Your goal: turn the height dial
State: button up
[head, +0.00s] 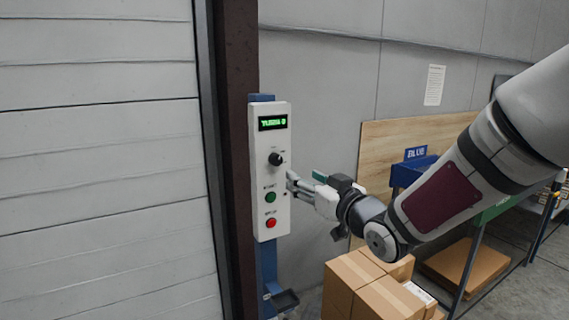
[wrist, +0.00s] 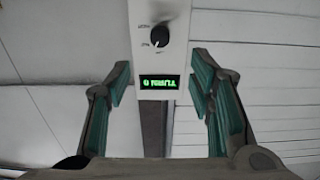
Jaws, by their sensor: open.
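The height dial (head: 275,159) is a black knob with a pale pointer mark on a white control panel (head: 259,200). The panel has a green-lit display (head: 272,122) above the dial, and a green button (head: 270,197) and a red button (head: 271,223) below it. My gripper (head: 292,184) is right of the panel, a little lower than the dial. In the wrist view the dial (wrist: 160,36) shows upside down at the top, between and beyond the open, green-padded fingers (wrist: 160,88). The fingers appear apart from the dial and hold nothing.
The panel is on a blue post (head: 267,262) beside a dark door frame (head: 238,150) and a pale slatted door (head: 100,160). Cardboard boxes (head: 365,290) stand below my arm. A blue bin (head: 410,170) and a wooden board (head: 385,135) are behind it.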

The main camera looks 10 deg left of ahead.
aim_at(278, 162)
jog(key=x, duration=1.3)
jog(key=shift+w+a, duration=0.1)
jog(key=shift+a, duration=0.05)
jog(key=c, duration=1.2)
